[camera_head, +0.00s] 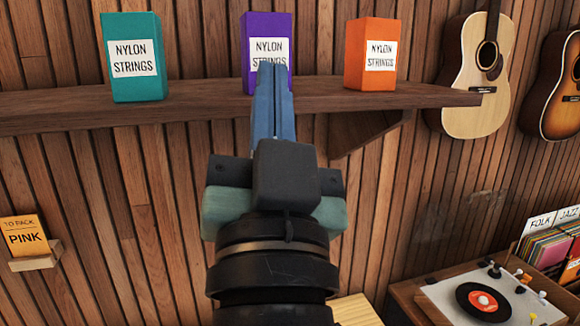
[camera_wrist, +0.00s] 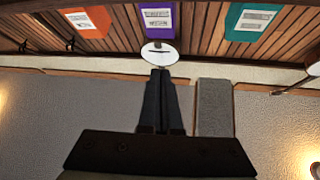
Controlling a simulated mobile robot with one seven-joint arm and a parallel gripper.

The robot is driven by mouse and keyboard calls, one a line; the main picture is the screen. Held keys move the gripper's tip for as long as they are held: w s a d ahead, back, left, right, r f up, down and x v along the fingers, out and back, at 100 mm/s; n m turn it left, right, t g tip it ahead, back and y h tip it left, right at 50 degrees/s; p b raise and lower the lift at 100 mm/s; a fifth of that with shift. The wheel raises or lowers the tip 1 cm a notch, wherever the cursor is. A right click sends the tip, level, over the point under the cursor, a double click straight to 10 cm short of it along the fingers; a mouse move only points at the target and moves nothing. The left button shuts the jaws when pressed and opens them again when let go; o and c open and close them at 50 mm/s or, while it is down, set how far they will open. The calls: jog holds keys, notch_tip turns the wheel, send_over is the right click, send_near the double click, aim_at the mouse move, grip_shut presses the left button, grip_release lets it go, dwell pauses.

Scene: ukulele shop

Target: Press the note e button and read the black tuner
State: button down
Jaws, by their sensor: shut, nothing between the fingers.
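My gripper (camera_head: 272,68) is shut and empty. Its blue fingers point up in the head view, and their tips overlap the purple box on the wall shelf. In the wrist view my gripper (camera_wrist: 160,72) shows as two dark fingers held together, with the tips just below a white round disc (camera_wrist: 159,57) that has a dark mark on it. I cannot tell what this disc is or whether the fingers touch it. I see no black tuner and no button marked e in either view.
A wooden shelf (camera_head: 60,108) carries teal (camera_head: 133,85), purple (camera_head: 265,27) and orange (camera_head: 370,53) nylon strings boxes. Two guitars (camera_head: 476,75) hang at the right. A turntable (camera_head: 485,300) and record crate (camera_head: 545,245) stand lower right.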

jog(key=s+d+r+n+t+h, duration=0.1)
jog(key=s+r+n+t, duration=0.1)
jog(key=s+r, duration=0.3)
jog(key=shift+s+d, duration=0.25)
jog(key=shift+s, duration=0.15)
jog(key=shift+f, duration=0.1)
